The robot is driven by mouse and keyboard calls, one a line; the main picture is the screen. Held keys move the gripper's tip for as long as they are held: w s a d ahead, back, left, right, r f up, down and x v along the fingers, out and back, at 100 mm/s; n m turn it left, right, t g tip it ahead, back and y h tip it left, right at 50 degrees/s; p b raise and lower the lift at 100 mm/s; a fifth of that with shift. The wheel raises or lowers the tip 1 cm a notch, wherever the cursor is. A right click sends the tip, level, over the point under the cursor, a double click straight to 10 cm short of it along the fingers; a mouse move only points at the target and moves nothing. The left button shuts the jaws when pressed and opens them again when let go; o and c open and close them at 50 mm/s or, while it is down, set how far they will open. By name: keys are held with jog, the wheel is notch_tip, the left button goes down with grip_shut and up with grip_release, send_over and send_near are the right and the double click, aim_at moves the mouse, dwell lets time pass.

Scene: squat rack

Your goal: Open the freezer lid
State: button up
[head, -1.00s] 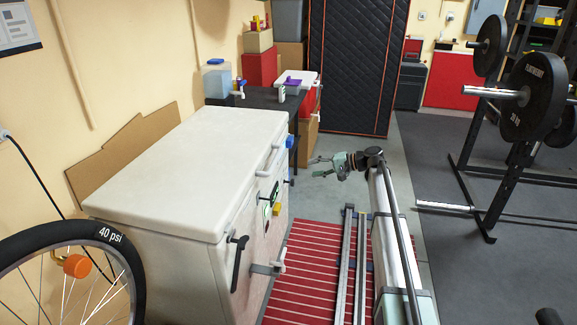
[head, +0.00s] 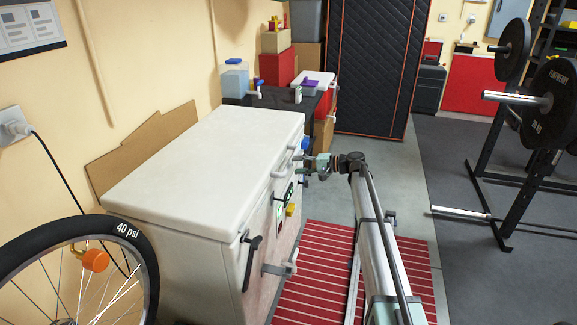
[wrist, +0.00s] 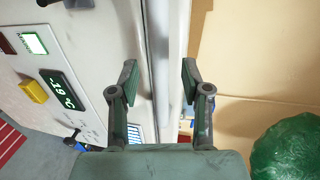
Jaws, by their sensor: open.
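The white chest freezer (head: 190,265) stands along the left wall with its lid (head: 205,155) down. A pale handle (head: 283,162) is on the lid's front side, toward the far end. My gripper (head: 303,161) is at the freezer's front, close beside this handle in the head view. In the wrist view my gripper (wrist: 159,80) has its two fingers apart, with a pale upright edge or bar (wrist: 175,50) showing between them. I cannot tell whether the fingers touch it. A black latch (head: 250,262) hangs at the near front corner.
The freezer's front carries a yellow button (wrist: 33,91) and a green-lit display (wrist: 64,90). A bicycle wheel (head: 130,232) stands at the near left. A dark table (head: 262,98) with containers is beyond the freezer.

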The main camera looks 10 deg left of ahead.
aim_at(288, 163)
jog(key=shift+x, duration=2.35)
jog(key=shift+r, duration=0.1)
grip_shut()
